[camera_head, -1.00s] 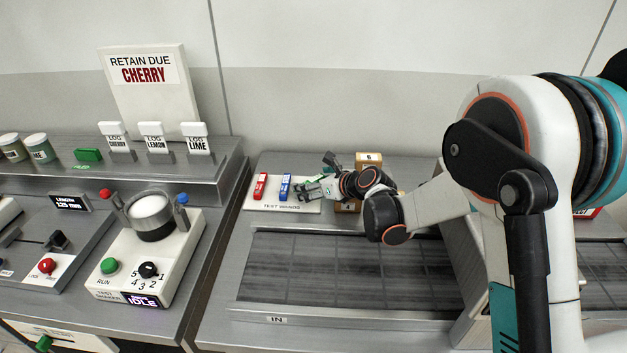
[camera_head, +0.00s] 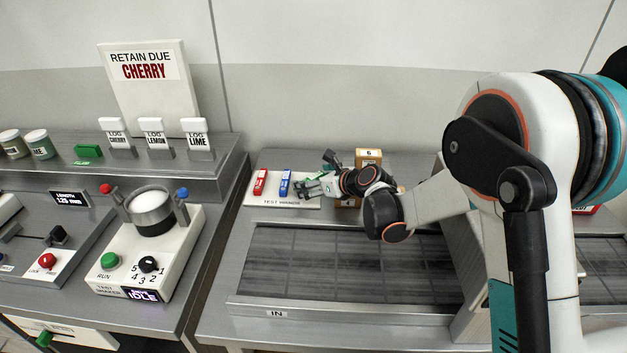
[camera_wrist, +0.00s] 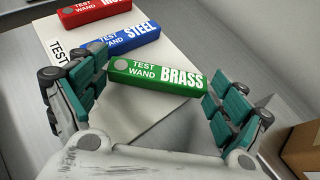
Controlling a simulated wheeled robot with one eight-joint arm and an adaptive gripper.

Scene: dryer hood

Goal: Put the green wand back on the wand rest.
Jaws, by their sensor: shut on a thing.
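The green wand, marked BRASS, lies between my finger pads in the wrist view (camera_wrist: 155,76), one end against each pad. My gripper (camera_head: 314,187) is shut on it, at the right side of the white wand rest (camera_head: 262,201). In the wrist view the wand is over the rest (camera_wrist: 135,118), beside and roughly parallel to the blue STEEL wand (camera_wrist: 108,40). A red wand (camera_wrist: 90,10) lies beyond the blue one. Whether the green wand touches the rest cannot be told.
A cardboard box (camera_head: 369,157) marked 6 stands just behind my wrist, and a brown box shows at the wrist view's lower right (camera_wrist: 303,150). The dark belt (camera_head: 340,265) lies in front of the rest. A tester (camera_head: 150,255) stands to the left.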

